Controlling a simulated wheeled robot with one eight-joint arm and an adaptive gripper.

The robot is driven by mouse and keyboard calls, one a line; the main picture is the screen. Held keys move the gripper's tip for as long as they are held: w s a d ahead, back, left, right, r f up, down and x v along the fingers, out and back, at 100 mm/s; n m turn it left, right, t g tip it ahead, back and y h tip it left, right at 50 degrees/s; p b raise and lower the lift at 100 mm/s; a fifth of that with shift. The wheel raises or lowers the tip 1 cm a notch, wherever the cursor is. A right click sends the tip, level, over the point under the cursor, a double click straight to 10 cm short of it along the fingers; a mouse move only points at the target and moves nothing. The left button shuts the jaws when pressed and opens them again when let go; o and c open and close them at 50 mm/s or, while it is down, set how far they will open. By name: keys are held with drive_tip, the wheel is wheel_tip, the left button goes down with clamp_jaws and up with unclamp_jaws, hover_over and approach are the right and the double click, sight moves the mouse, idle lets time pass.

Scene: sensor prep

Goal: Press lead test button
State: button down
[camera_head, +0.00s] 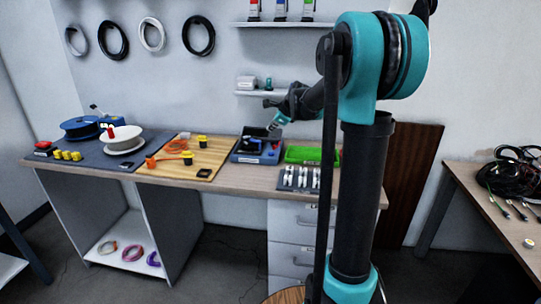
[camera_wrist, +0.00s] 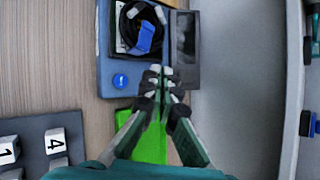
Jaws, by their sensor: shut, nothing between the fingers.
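The blue test box (camera_head: 243,158) stands on the wooden workbench; it also shows in the wrist view (camera_wrist: 104,48). A dark coiled lead with a blue connector (camera_wrist: 145,37) lies in its recess. A round blue button (camera_wrist: 120,81) is on the box's near left corner in the wrist view. A dark panel (camera_wrist: 185,42) lies along the box's right side there. My gripper (camera_wrist: 160,72) is shut and empty, its fingertips over the box's lower edge, right of the button and apart from it. In the head view my gripper (camera_head: 273,127) is above the box.
A green tray (camera_head: 300,154) is right of the box and partly under my gripper in the wrist view (camera_wrist: 155,148). A dark holder with numbered blocks (camera_wrist: 57,140) lies nearby. A wooden board with orange cable (camera_head: 176,146) is left. A shelf (camera_head: 262,93) hangs behind.

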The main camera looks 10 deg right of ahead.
sight(272, 154)
drive_tip(key=shift+f, duration=4.4)
drive_tip(key=shift+f, duration=0.1)
drive_tip(key=shift+f, duration=0.3)
drive_tip(key=shift+f, duration=0.45)
drive_tip(key=shift+r, duration=0.85)
drive_tip(key=shift+r, duration=0.1)
drive_tip(key=shift+r, duration=2.4)
